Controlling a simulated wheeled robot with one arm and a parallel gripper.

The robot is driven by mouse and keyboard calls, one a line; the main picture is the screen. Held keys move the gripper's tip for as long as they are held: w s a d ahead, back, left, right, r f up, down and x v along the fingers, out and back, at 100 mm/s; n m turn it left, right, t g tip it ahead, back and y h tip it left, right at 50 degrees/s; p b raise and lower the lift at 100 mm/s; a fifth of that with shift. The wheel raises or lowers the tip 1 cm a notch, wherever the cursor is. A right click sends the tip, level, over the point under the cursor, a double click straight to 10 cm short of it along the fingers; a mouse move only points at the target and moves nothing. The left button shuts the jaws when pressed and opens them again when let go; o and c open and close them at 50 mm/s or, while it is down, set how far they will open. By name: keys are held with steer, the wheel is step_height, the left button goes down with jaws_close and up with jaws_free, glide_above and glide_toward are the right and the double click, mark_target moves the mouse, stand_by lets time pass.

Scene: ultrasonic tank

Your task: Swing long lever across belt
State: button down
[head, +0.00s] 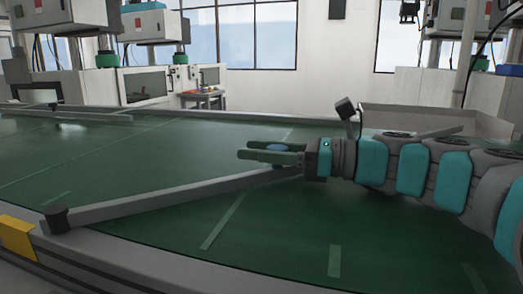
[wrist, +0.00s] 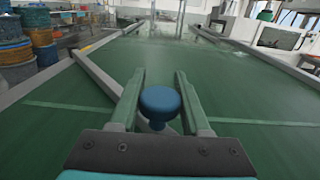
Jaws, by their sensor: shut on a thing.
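The long grey lever (head: 180,195) lies slantwise over the green belt (head: 120,165), from a dark pivot block (head: 58,219) on the near rail to beneath my gripper. In the wrist view the lever (wrist: 100,77) runs from the upper left to between my fingers. A round blue knob (wrist: 160,102) stands at its end; only a sliver of the knob (head: 278,148) shows in the head view. My gripper (head: 245,153) is shut on the knob, with one green finger on each side in the wrist view (wrist: 160,85). The lever's end under the gripper is partly hidden.
A yellow block (head: 17,236) sits by the pivot on the near rail. Another grey bar (head: 70,114) lies at the belt's far left. Machines (head: 145,85) stand behind the belt. Stacked round bins (wrist: 40,40) stand left of the belt in the wrist view. The belt around the lever is clear.

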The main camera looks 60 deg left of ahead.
steer(key=shift+c, duration=2)
jaws_free()
steer(key=shift+a, duration=0.25)
steer(key=shift+v, duration=4)
